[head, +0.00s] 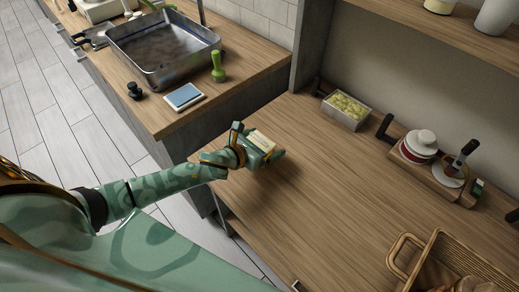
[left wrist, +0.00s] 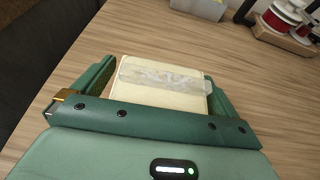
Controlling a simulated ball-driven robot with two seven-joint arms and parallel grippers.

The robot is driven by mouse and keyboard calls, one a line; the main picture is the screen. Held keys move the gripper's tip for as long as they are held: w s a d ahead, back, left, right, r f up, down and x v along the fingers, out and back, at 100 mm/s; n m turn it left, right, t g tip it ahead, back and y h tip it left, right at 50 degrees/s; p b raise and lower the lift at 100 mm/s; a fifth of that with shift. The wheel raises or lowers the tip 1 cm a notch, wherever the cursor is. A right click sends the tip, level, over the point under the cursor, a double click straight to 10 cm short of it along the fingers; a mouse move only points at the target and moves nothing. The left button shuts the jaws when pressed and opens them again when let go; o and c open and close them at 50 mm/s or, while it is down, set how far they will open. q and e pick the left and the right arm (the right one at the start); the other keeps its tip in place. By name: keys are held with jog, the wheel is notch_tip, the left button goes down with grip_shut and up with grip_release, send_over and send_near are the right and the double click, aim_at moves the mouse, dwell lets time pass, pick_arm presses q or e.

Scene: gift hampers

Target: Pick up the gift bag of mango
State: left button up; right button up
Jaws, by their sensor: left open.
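A small cream-coloured packet (head: 263,141), seemingly the gift bag of mango, is near the left edge of the wooden counter. My left gripper (head: 262,150) is open at the packet. In the left wrist view the packet (left wrist: 160,97) is between the two spread fingers of the left gripper (left wrist: 159,86). It has a pale, partly see-through panel on its upper face. The gripper's palm hides its near end. I cannot tell whether either finger touches it. My right gripper is not in view.
A metal box of pale green pieces (head: 346,109) stands at the back of the counter. A wooden rack (head: 431,178) with jars is further right, and a wicker basket (head: 405,262) is at the lower right. The counter's middle is clear.

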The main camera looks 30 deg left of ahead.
pick_arm(q)
jog(key=c, duration=1.2)
jog(key=shift+o, duration=0.2)
jog(key=shift+r, duration=0.1)
